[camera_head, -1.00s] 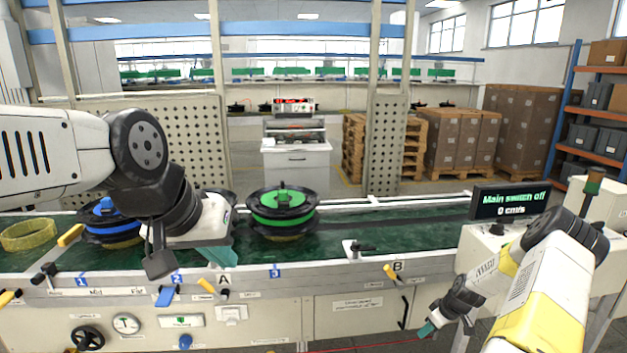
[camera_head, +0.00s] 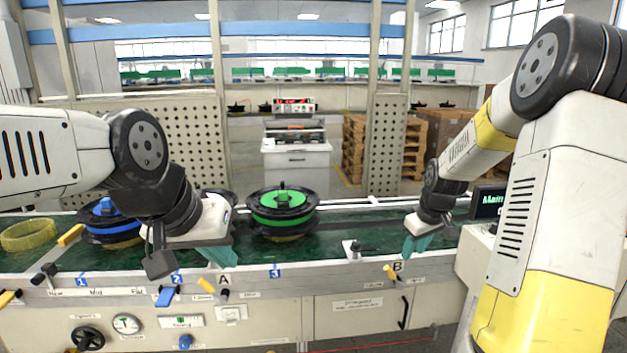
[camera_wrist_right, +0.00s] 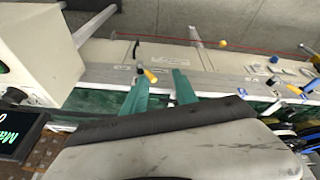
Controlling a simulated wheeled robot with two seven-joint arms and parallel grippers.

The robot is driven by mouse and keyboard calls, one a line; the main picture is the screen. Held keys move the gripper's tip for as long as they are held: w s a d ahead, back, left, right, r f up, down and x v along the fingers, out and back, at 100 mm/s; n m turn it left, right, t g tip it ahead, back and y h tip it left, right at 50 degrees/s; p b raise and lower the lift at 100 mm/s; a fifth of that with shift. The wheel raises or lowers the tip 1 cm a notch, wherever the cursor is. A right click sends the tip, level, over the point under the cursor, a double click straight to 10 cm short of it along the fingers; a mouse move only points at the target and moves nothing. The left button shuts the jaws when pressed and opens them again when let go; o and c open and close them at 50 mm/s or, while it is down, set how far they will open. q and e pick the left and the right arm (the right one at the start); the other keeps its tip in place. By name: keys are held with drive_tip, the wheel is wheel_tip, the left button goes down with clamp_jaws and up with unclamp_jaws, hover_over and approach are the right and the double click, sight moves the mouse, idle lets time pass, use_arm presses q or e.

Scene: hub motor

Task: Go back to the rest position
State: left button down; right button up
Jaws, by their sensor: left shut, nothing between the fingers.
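My left gripper (camera_head: 216,257) hangs over the front part of the green conveyor, above the marks 2 and A, with its teal fingers shut and empty. My right gripper (camera_head: 416,246) is above the right part of the conveyor, near mark B, pointing down. In the right wrist view its two teal fingers (camera_wrist_right: 160,84) stand apart with nothing between them, so it is open. The hub motor with the green top (camera_head: 283,210) sits on the belt between the grippers. The hub motor with the blue top (camera_head: 109,222) is left of my left gripper, partly hidden by my arm.
A yellow ring (camera_head: 29,235) lies at the belt's left end. Yellow levers, one near B (camera_head: 390,272), line the conveyor's front edge. The belt between the green motor and my right gripper is mostly clear.

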drive_tip(key=s+a+r+m+t, duration=0.1)
drive_tip(key=s+a+r, duration=0.3)
drive_tip(key=s+r, duration=0.2)
drive_tip(key=s+a+r+m, duration=0.1)
drive_tip(key=s+a+r, duration=0.3)
drive_tip(key=s+r, duration=0.25)
drive_tip(key=s+a+r+m, duration=0.1)
drive_tip(key=s+a+r, duration=0.1)
drive_tip(key=s, duration=0.4)
drive_tip(key=s+a+r+m+t+y, duration=0.1)
drive_tip(key=s+a, duration=0.1)
drive_tip(key=s, duration=0.5)
drive_tip(key=shift+s+a+r+y, duration=0.25)
drive_tip(key=shift+a+r+y, duration=0.05)
drive_tip(key=shift+r, duration=0.1)
